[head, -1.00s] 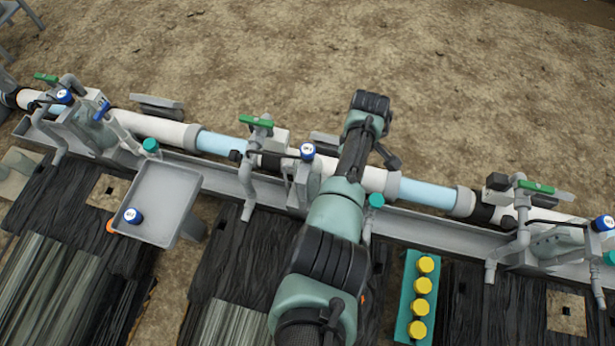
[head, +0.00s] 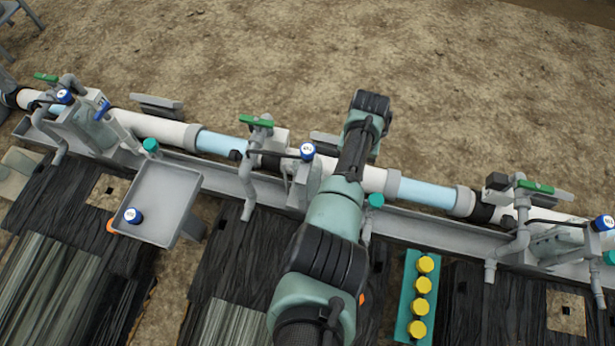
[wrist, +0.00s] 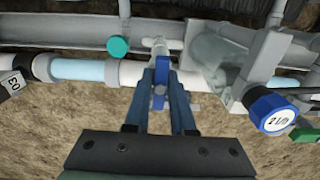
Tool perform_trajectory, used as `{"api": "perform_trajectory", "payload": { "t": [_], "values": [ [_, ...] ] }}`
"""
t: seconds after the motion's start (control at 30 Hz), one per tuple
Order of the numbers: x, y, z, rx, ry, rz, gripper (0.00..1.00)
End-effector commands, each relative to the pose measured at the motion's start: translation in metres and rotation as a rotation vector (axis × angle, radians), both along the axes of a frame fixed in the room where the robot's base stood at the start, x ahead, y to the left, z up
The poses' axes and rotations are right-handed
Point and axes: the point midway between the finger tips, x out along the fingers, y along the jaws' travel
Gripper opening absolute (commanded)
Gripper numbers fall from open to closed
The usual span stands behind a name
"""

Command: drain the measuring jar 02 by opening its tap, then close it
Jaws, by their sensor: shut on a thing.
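In the wrist view my gripper (wrist: 160,105) is shut on a blue tap handle (wrist: 160,88), with one finger on each side of it. The handle lies roughly in line with the fingers. A pale grey spout (wrist: 158,45) shows just beyond it. A translucent grey vessel (wrist: 212,55), perhaps the measuring jar, stands right of the tap; its label and any liquid level cannot be read. In the head view my arm hides the gripper and this tap.
Beside the tap are a teal cap (wrist: 118,47) and a blue-rimmed knob (wrist: 273,114). A white pipe with a light blue section (head: 428,195) runs along the skid. A grey tray (head: 165,200) and a teal rack of yellow-capped bottles (head: 403,325) stand in front.

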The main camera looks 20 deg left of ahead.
Motion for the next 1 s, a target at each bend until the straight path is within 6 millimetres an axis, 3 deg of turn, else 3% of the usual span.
{"api": "perform_trajectory", "payload": {
  "t": [0.03, 0.2, 0.57, 1.0],
  "values": [
    [-0.003, -0.001, -0.001, -0.001, 0.01, -0.001, 0.24],
    [-0.002, -0.001, -0.001, -0.001, 0.007, 0.001, 0.55],
    [-0.001, 0.0, 0.005, 0.0, 0.002, 0.002, 0.55],
    [-0.001, 0.0, 0.069, 0.0, 0.002, 0.002, 0.55]
  ]
}}
